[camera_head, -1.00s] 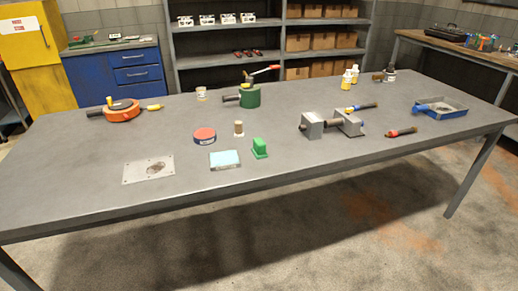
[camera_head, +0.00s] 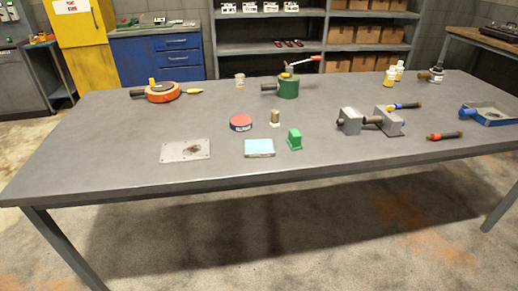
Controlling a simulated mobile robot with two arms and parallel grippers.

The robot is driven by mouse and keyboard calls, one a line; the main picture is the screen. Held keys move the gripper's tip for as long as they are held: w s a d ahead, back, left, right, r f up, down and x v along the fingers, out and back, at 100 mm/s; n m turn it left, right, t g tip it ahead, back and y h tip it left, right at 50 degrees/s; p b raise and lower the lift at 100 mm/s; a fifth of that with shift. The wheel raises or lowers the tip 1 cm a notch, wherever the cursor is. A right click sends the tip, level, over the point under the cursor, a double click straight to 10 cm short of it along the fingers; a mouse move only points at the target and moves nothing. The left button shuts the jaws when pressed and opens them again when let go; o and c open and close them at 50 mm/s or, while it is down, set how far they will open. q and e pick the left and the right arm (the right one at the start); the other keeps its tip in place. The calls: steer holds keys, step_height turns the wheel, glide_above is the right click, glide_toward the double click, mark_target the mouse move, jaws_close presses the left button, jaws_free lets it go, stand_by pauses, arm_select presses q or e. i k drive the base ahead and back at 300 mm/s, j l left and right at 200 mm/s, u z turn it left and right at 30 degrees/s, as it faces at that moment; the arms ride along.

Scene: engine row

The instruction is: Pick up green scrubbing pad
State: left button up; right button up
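A small bright green block (camera_head: 294,139) with a wider foot stands near the front edge of the grey table (camera_head: 110,135); it is the most clearly green loose item and may be the scrubbing pad, though its texture is too small to tell. Just left of it lies a flat rectangular item (camera_head: 258,147) with a pale blue-green top and grey sides. Neither of my grippers shows in the head view.
Close by are a red and blue round tin (camera_head: 241,123), a small brown cylinder (camera_head: 275,118) and a metal plate (camera_head: 185,151). A grey vise-like block pair (camera_head: 386,121) stands to the right. A green jack-like tool (camera_head: 288,86) is behind. The table's left front is clear.

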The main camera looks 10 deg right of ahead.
mark_target(294, 140)
steer(key=i+j, duration=0.2)
steer(key=i, duration=0.3)
steer(key=i+j, duration=0.15)
steer(key=i, duration=0.3)
